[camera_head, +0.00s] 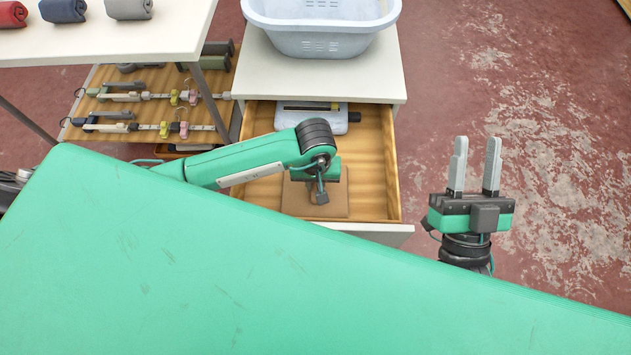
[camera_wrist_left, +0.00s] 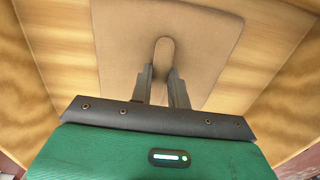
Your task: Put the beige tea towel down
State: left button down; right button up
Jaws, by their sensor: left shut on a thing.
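The beige tea towel (camera_head: 334,206) lies folded flat inside the open wooden drawer (camera_head: 369,160), near its front. In the left wrist view the towel (camera_wrist_left: 115,50) spreads under the fingers on the drawer floor. My left gripper (camera_head: 320,195) reaches down into the drawer over the towel. Its fingers (camera_wrist_left: 163,80) are shut on a raised fold of the towel. My right gripper (camera_head: 474,168) is open and empty, right of the drawer, with its fingers pointing up.
A white device (camera_head: 338,122) lies at the back of the drawer. A pale laundry basket (camera_head: 320,35) stands on the white cabinet top (camera_head: 383,78). Rolled towels (camera_head: 64,10) sit on the table at upper left. A large green surface (camera_head: 200,270) fills the foreground.

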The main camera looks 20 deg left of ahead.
aim_at(316, 186)
jog(key=shift+r, duration=0.1)
pick_arm(q)
jog(key=shift+f, duration=0.15)
jog(key=c, duration=1.3)
grip_release()
jog(key=shift+c, duration=0.2)
pick_arm(e)
jog(key=shift+s+d+r, duration=0.1)
jog(key=shift+s+r, duration=0.05)
jog(key=shift+r, duration=0.15)
